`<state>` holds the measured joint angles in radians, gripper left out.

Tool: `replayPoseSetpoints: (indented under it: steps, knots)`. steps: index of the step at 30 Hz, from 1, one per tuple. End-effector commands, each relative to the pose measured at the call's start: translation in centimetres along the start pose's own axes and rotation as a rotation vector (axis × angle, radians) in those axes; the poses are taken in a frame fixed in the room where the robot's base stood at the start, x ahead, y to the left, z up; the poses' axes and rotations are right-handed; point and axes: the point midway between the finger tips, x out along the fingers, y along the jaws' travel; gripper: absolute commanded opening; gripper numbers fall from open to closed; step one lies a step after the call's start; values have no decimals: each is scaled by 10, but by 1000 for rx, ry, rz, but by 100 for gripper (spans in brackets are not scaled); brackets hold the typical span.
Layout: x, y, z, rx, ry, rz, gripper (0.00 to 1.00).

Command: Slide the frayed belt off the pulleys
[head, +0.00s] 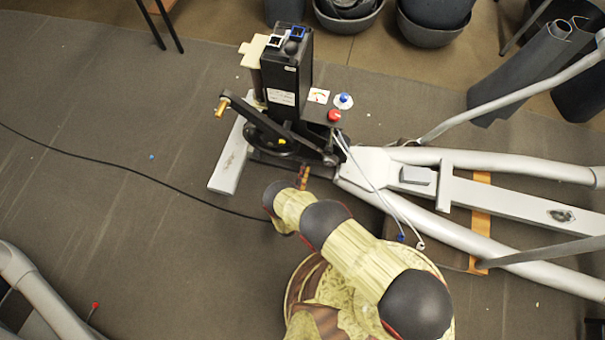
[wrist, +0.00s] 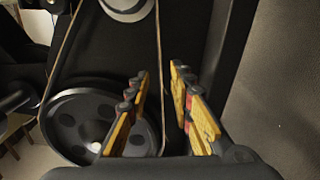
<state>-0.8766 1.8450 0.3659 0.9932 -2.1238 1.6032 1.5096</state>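The frayed belt (wrist: 158,30) is a thin brown loop in the wrist view. It runs from a pale upper pulley (wrist: 125,8) down around a large dark lower pulley (wrist: 60,122) with round holes. My gripper (wrist: 160,70) is open, with yellow fingers on either side of the belt's right strand. The strand passes between the fingers; I cannot tell whether either one touches it. In the head view, my gripper (head: 304,178) is low beside the elliptical's drive unit (head: 285,85). The belt cannot be made out there, and my arm covers part of the area.
The elliptical's pale frame (head: 480,160) and tubes extend right. A red knob (head: 334,115) and blue knob (head: 343,98) sit beside the drive unit. Two loose cables (head: 385,205) hang near my arm. A black cord (head: 120,163) crosses otherwise mostly clear floor at left.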

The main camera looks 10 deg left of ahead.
Motion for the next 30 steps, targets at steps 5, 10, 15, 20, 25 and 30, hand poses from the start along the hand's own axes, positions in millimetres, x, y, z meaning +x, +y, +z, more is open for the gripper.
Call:
replayPoseSetpoints:
  steps: [5,10,15,20,25,30]
  knots:
    - [-1,0,0,0,1,0,23]
    - [-1,0,0,0,1,0,23]
    - [1,0,0,0,0,0,23]
    - [6,1,-1,0,1,1,23]
    - [7,1,-1,0,1,1,23]
    - [7,1,0,0,1,0,23]
